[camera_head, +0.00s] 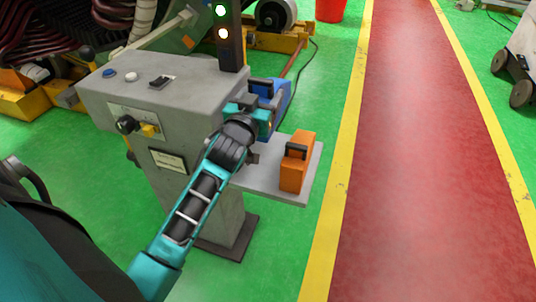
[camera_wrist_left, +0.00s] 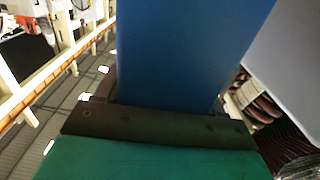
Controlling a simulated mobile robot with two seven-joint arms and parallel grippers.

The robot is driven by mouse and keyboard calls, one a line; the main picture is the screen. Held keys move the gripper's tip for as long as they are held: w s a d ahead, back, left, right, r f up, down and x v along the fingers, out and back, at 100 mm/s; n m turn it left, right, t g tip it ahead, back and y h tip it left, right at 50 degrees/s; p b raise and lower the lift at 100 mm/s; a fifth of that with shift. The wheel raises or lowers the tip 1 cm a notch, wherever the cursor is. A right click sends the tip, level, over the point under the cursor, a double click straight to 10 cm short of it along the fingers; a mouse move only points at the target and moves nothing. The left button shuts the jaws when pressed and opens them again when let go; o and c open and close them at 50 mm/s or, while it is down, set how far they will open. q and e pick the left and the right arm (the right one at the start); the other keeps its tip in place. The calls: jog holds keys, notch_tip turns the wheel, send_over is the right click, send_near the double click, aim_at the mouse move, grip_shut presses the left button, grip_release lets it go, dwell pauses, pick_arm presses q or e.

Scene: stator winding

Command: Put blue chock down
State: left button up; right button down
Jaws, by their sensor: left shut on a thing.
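The blue chock (camera_head: 279,97) is beside the right side of the grey control pedestal, partly hidden behind my left gripper (camera_head: 262,109). The gripper is shut on it. In the left wrist view the blue chock (camera_wrist_left: 190,50) fills the upper middle, rising from the dark gripper body (camera_wrist_left: 155,125). An orange chock (camera_head: 293,165) with a dark handle stands on the grey shelf (camera_head: 305,190) in front of the blue one. I cannot tell whether the blue chock touches the shelf. My right gripper is not in view.
The grey control pedestal (camera_head: 165,95) with buttons and a knob stands to the left, a signal light column (camera_head: 228,35) at its back. A red bucket (camera_head: 330,8) is behind. Yellow-edged red walkway (camera_head: 420,150) on the right is clear.

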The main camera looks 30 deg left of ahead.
pick_arm(q)
notch_tip(320, 180, down, 10)
jog(key=b, duration=0.3)
jog(key=shift+f, duration=0.1)
jog(key=shift+f+b, duration=1.3)
jog(key=shift+f, duration=1.3)
jog(key=shift+f, duration=0.2)
jog(key=o, duration=1.2)
jog(key=shift+c, duration=0.2)
